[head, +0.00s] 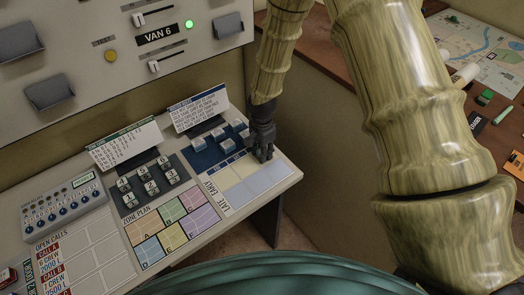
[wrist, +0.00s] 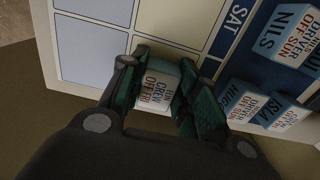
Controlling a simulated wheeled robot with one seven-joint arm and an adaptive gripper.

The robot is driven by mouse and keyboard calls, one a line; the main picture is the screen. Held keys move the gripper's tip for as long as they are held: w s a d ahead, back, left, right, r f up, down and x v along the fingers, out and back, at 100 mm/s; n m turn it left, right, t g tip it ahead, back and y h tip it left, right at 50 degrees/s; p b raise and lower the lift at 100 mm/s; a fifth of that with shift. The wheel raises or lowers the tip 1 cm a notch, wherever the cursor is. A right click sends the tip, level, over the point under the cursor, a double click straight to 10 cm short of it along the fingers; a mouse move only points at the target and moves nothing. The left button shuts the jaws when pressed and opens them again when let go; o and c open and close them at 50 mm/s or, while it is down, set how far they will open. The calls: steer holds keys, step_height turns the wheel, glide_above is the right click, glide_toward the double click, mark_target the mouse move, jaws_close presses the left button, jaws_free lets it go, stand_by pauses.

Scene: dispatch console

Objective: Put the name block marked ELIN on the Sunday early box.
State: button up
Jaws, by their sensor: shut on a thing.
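My gripper (head: 263,150) is shut on a pale name block (wrist: 155,90) in the wrist view. The block's lettering shows CREW and OFF FRI; its name is mostly hidden, so I cannot tell which name it bears. The block is at the edge of the shift board (head: 262,182), whose rows are marked EARLY and LATE. It has cream boxes and pale blue boxes. In the wrist view a cream box (wrist: 175,22) lies beside the SAT label (wrist: 237,14). The Sunday label is not readable; my gripper covers part of that end. Whether the block touches the board is unclear.
Other name blocks, NILS (wrist: 285,32), ISLA (wrist: 283,112) and HUGO (wrist: 242,100), stand on the dark blue tray (head: 203,161). A card (head: 199,108) stands behind it. The zone plan (head: 172,226) lies left of the board. The control panel (head: 95,60) rises behind.

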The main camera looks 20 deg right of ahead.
steer(key=o, duration=0.9)
steer(key=shift+f, duration=0.1)
steer(key=shift+r+b, duration=2.2)
steer(key=shift+r, duration=3.95)
